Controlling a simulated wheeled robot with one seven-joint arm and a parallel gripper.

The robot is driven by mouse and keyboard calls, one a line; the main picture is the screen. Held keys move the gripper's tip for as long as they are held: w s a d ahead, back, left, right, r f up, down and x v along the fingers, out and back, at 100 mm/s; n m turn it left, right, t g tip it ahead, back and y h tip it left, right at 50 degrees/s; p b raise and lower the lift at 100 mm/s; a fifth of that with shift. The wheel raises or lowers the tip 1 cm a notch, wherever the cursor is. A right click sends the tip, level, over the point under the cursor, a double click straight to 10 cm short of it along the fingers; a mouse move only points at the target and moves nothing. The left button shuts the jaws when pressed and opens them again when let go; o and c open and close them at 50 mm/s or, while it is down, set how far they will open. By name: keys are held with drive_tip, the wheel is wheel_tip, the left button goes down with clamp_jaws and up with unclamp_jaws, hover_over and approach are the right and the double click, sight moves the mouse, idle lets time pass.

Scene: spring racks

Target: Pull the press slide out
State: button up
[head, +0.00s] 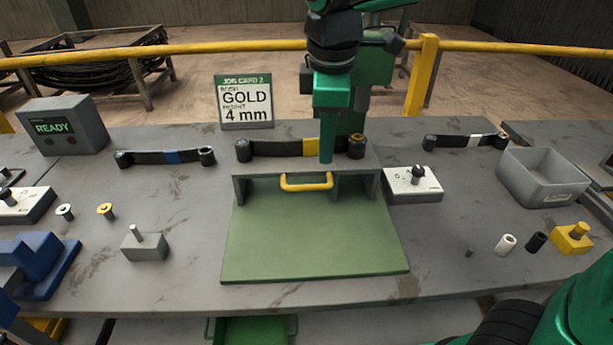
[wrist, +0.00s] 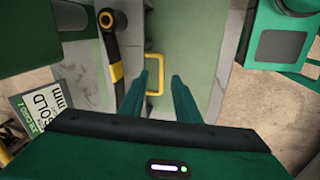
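The press slide looks like a flat green plate (head: 310,235) at the middle of the table, with a grey frame (head: 357,185) at its back edge. A yellow bar handle (head: 306,187) sits at the front of the frame. My gripper (head: 327,160) points down from above, just behind the handle's right end in the head view. In the wrist view my gripper (wrist: 161,82) is open, its two green fingers apart. The yellow handle (wrist: 159,92) shows between and beyond them; I cannot tell whether they touch it. The green plate (wrist: 185,35) extends beyond.
A job card (head: 245,102) reads gold, 4 mm. A white block (head: 413,184) stands close on the right, a grey block (head: 145,247) on the left. The plate's top is clear.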

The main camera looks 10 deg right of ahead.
sight(307, 187)
drive_tip(key=shift+n, duration=0.8)
drive_tip(key=a+f, duration=0.1)
drive_tip(key=f, duration=0.2)
drive_tip(key=w+a+f, duration=0.1)
drive_tip(key=f, duration=0.2)
drive_tip(key=a+f, duration=0.1)
drive_tip(key=f, duration=0.3)
drive_tip(key=shift+w+a, duration=0.15)
drive_tip(key=shift+w, duration=0.1)
drive_tip(key=shift+c, duration=0.5)
clamp_jaws()
